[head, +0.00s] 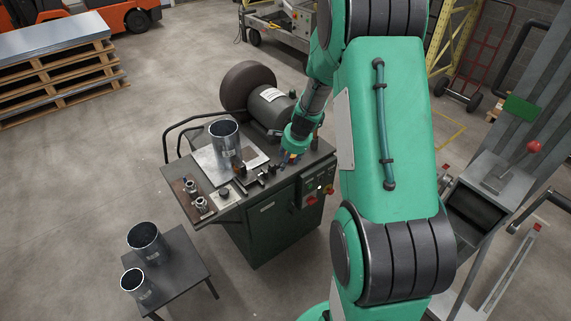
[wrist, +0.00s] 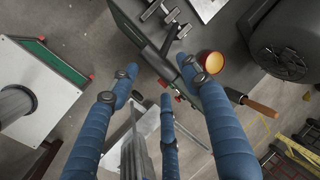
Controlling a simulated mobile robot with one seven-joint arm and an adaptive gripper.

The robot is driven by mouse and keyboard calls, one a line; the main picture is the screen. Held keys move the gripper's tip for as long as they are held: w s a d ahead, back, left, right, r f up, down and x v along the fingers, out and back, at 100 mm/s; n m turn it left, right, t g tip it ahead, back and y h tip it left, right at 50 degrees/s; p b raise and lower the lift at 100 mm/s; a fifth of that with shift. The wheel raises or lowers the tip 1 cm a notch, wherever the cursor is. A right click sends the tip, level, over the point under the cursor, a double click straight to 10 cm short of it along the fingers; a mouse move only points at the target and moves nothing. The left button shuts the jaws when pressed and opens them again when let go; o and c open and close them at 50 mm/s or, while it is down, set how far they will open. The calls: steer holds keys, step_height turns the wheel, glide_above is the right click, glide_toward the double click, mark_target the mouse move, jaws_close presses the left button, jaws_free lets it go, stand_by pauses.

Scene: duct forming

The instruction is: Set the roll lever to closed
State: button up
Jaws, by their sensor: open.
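A lever with a red ball knob (head: 533,146) rises from a grey machine at the right in the head view. I cannot tell for certain whether it is the roll lever, or what its setting is. My gripper (head: 291,158) hangs over the right end of a dark green workbench (head: 262,222), beside its control panel, well left of the red knob. In the wrist view, my gripper (wrist: 160,100) has its blue fingers spread apart with nothing held between them. A round red-and-orange part (wrist: 210,63) shows beyond the right finger, near the bench edge.
The bench carries an upright metal duct (head: 224,138), small fittings and a dark motor (head: 268,105). A low table (head: 180,270) with two metal cylinders stands at the lower left. Stacked pallets (head: 60,80) lie at the upper left. My arm hides part of the right side.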

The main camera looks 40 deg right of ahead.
steer(key=v, duration=0.7)
steer(key=shift+s, duration=0.15)
steer(key=shift+r, duration=0.1)
stand_by(0.3)
steer(key=s+a+r+n, duration=0.4)
steer(key=a+r, duration=0.5)
steer(key=a, duration=0.1)
steer(key=s+a+r+n, duration=0.5)
steer(key=a+r, duration=0.4)
steer(key=a, duration=0.1)
steer(key=s+a+r+n, duration=0.3)
steer(key=s+a+n, duration=0.1)
steer(key=s, duration=0.5)
steer(key=s+a+r+n+t, duration=0.1)
steer(key=s+a+r+n, duration=0.3)
steer(key=s+a, duration=0.3)
steer(key=s+n, duration=0.1)
steer(key=s, duration=0.2)
steer(key=shift+s+r+t, duration=0.15)
steer(key=shift+s+t, duration=0.15)
